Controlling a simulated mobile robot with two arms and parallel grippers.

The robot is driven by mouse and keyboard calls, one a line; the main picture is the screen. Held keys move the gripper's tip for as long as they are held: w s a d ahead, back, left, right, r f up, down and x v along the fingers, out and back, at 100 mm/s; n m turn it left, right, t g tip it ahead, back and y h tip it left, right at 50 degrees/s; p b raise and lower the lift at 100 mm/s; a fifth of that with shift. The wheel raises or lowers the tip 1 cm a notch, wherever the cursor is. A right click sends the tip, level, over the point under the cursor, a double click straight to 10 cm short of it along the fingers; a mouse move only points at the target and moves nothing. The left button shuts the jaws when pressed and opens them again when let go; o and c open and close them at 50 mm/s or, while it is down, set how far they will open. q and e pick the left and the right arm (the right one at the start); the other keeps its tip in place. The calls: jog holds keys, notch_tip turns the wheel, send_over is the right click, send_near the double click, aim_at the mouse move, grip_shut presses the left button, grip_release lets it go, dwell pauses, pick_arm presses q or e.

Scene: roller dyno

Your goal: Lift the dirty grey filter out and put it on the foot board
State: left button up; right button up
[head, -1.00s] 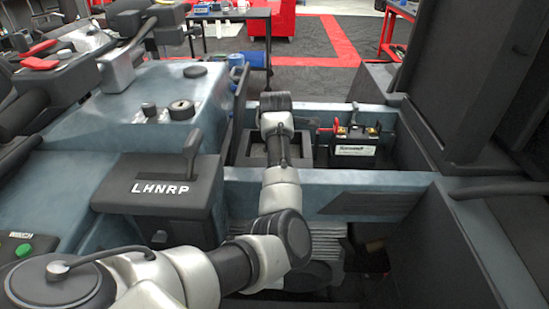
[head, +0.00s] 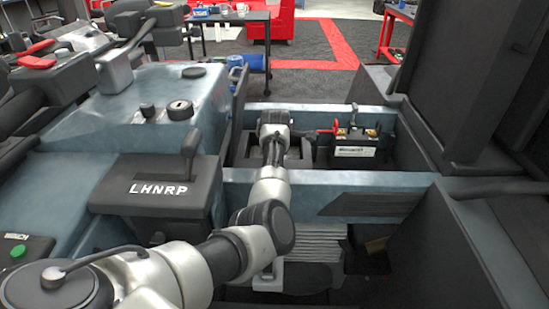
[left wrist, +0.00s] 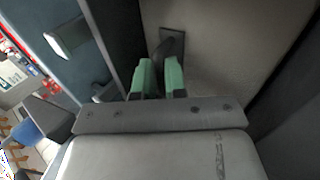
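In the head view my left arm reaches over the blue-grey wall into the open compartment, and its wrist hides the fingers. In the left wrist view the green fingertips of my left gripper (left wrist: 160,80) are close together. A dark curved tab (left wrist: 172,42) stands between and just beyond them, against a pale grey-beige surface (left wrist: 225,45). I cannot tell whether they grip the tab or whether that surface is the dirty filter. A grey pleated block (head: 315,243) shows below the compartment's front wall. My right gripper is out of view, and I cannot identify the foot board.
A black battery (head: 355,148) with a red terminal clamp (head: 334,128) sits right of my wrist. The LHNRP lever console (head: 158,187) stands at left. A tall dark panel (head: 480,80) bounds the right side. A blue-grey wall (head: 340,188) crosses in front of the compartment.

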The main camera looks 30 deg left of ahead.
pick_arm(q)
grip_shut()
notch_tip(320, 180, up, 13)
jog(key=p, duration=0.5)
jog(key=shift+r, duration=0.2)
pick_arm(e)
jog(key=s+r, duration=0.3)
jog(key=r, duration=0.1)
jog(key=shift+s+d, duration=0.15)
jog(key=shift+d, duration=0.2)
pick_arm(q)
jog(key=shift+f, duration=0.1)
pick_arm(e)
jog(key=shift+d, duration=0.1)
